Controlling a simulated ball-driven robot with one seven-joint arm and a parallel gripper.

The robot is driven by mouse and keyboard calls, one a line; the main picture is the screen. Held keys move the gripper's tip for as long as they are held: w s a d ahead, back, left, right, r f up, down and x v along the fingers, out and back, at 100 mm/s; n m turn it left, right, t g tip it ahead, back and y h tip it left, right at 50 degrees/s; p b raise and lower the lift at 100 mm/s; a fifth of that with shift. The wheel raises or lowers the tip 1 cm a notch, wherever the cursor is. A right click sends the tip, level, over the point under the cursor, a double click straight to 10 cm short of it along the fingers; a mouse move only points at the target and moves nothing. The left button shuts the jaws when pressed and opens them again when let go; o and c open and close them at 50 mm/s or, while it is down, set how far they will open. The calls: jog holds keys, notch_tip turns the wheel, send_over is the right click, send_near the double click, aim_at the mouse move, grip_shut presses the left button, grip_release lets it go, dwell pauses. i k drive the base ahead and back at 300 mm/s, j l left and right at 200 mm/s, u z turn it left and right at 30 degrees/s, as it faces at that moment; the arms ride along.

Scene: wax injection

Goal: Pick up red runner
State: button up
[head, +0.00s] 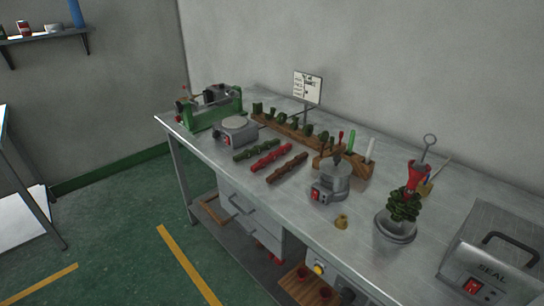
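A red runner (271,158), a long bar with a lumpy outline, lies on the metal workbench (222,176). It is the middle of three similar bars lying roughly parallel. A green runner (256,149) lies behind it to the left, and a brown runner (287,168) lies in front of it to the right. Narrow strips of bare bench show between them. My gripper is not in view.
A grey pot device (333,182) stands to the right, then a green wax tree (404,206). Floor before the bench is clear.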

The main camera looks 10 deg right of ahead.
aim_at(261, 163)
jog(key=i+j+z, duration=0.1)
jog(key=j, duration=0.25)
jog(key=i+j+z, duration=0.1)
jog(key=i+j, duration=0.4)
jog(key=j, duration=0.25)
jog(key=i+j+z, duration=0.15)
jog(key=j, duration=0.2)
jog(key=i+j+z, duration=0.1)
jog(key=j, duration=0.3)
jog(key=i, duration=0.05)
